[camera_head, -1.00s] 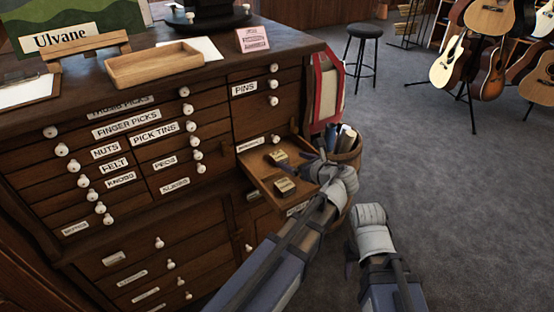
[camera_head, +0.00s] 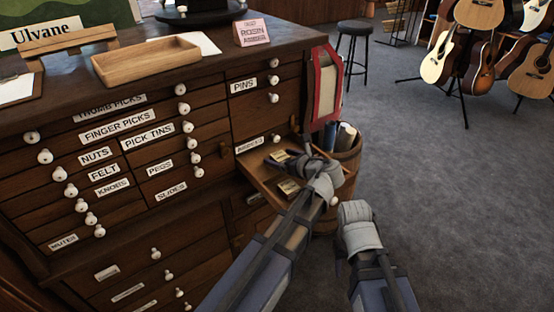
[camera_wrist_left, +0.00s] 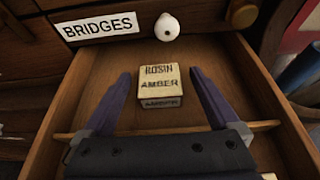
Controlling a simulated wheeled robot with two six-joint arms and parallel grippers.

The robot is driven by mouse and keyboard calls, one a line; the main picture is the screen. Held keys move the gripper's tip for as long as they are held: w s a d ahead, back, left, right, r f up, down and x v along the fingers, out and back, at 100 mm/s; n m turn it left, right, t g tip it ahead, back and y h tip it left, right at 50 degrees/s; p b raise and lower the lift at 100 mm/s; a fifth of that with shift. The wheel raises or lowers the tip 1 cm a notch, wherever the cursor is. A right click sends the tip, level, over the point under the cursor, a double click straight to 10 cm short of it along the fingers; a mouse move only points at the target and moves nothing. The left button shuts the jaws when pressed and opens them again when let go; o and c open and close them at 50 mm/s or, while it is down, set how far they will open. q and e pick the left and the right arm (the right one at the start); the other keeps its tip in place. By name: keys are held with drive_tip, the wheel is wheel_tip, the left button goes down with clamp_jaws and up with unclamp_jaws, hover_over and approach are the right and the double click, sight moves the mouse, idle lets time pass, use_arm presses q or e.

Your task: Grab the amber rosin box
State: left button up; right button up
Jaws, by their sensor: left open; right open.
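The amber rosin box (camera_wrist_left: 160,86) is a small cream box printed "ROSIN AMBER". It lies in the back compartment of the open drawer (camera_wrist_left: 72,100), and in the head view the box (camera_head: 279,157) is partly covered by my left gripper. My left gripper (camera_head: 296,155) is open over the drawer. In the left wrist view its two dark fingers (camera_wrist_left: 160,74) stand on either side of the box, with gaps between. My right gripper (camera_head: 357,222) is in front of the cabinet, right of the drawer, empty; its fingers are mostly hidden.
A second small box (camera_head: 288,188) lies in the drawer's front compartment, behind a thin wooden divider (camera_wrist_left: 62,136). A basket (camera_head: 347,158) with rolled items stands just right of the drawer. A wooden tray (camera_head: 147,60) sits on the cabinet top.

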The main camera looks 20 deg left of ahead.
sight(281, 156)
use_arm(q)
drive_tip(key=c, duration=1.4)
wheel_tip(281, 156, up, 10)
drive_tip(key=p, duration=1)
